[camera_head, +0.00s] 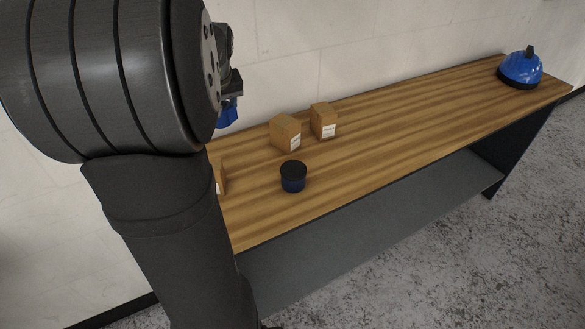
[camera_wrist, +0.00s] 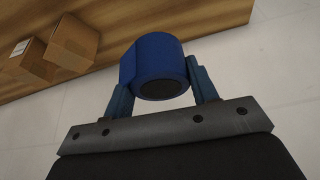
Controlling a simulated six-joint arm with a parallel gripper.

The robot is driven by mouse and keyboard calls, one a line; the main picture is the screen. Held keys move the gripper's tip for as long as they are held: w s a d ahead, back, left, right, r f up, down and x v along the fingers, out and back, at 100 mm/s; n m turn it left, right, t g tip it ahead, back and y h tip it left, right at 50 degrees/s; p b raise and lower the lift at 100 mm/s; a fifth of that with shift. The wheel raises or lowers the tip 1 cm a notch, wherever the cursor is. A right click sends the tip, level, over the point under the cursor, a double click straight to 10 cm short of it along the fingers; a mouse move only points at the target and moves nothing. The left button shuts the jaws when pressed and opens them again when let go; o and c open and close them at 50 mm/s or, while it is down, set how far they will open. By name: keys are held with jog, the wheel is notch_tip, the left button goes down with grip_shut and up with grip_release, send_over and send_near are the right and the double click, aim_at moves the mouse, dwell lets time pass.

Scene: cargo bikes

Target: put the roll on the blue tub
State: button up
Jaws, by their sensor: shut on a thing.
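My gripper (camera_wrist: 160,80) is shut on a blue roll (camera_wrist: 154,52), with one blue finger on each side of it in the wrist view. The roll has a dark round end facing the camera and is held clear of the bench. In the head view, a bright blue piece (camera_head: 228,113) shows beside my wrist; whether it is the roll or a finger I cannot tell.
Two cardboard boxes (camera_head: 285,133) (camera_head: 323,121) stand behind the tub on the bench (camera_head: 420,115). Another box (camera_head: 220,176) is partly hidden by my arm at the left. A blue dome-shaped object (camera_head: 521,70) sits at the far right end. The bench between is clear.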

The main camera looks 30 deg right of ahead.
jog(key=s+d+m+h, duration=0.1)
jog(key=s+d+m, duration=0.2)
jog(key=s+d, duration=0.75)
jog(key=s+d+m+h, duration=0.1)
jog(key=s+d+m, duration=0.2)
jog(key=s+d, duration=0.75)
send_near(294, 164)
jog(key=shift+w+d+f+g, duration=0.1)
jog(key=shift+w+d+g, duration=0.15)
jog(key=shift+w, duration=0.25)
jog(key=shift+w+d+f+g, duration=0.15)
jog(key=shift+w+d, duration=0.15)
jog(key=shift+w, duration=0.2)
jog(key=shift+w+f, duration=0.1)
jog(key=shift+f, duration=1.9)
jog(key=shift+f, duration=0.1)
jog(key=o, duration=1)
